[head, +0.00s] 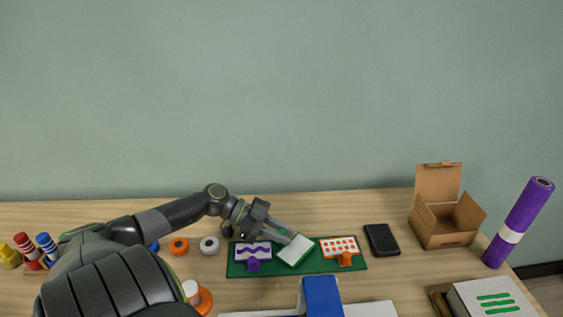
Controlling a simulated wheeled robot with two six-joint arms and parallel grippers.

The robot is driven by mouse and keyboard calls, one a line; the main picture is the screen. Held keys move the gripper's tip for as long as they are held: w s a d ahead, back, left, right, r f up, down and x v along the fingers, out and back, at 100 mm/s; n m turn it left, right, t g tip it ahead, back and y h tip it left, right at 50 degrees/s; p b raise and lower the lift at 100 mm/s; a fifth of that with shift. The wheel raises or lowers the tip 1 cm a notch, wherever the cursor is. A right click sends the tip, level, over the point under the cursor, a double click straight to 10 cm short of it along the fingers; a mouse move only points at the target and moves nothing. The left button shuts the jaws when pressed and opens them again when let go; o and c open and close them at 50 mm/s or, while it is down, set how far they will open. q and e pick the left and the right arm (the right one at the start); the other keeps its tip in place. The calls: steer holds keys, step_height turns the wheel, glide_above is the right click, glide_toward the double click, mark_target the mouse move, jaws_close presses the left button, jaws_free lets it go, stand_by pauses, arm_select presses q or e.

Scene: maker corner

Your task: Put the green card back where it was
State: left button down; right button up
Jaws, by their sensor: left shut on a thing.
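The green card (296,250), white with a green edge, is tilted over the middle of a dark green mat (237,270). My left gripper (287,238) is shut on its upper part. Whether the card touches the mat I cannot tell. To its left on the mat is a card with purple waves (253,248) above a purple holder (253,265). To its right is a card with orange dots (340,246) above an orange holder (345,259). No holder shows below the green card. My right gripper is out of view.
A black phone (382,240) lies right of the mat, then an open cardboard box (446,222) and a standing purple roll (519,222). A blue object (322,297) is in front. Orange (179,246) and white (209,245) rolls lie left of the mat.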

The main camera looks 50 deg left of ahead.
arm_select(q)
steer(key=c, duration=1.3)
jaws_free()
steer(key=shift+s+d+f, duration=0.1)
steer(key=shift+s+f, duration=0.1)
steer(key=shift+f, duration=0.2)
steer(key=shift+w+r+p, duration=0.1)
steer(key=shift+r+p, duration=0.2)
steer(key=shift+r, duration=0.15)
steer(key=shift+a, duration=0.45)
steer(key=p+v, duration=0.1)
steer(key=v, duration=0.4)
steer(key=p+v, duration=0.1)
steer(key=v, duration=0.5)
steer(key=shift+w+d+r, duration=0.1)
steer(key=shift+d+r, duration=0.05)
steer(key=shift+r, duration=0.05)
steer(key=shift+s+a+r, duration=0.15)
steer(key=shift+s+a, duration=0.05)
steer(key=shift+a, duration=0.05)
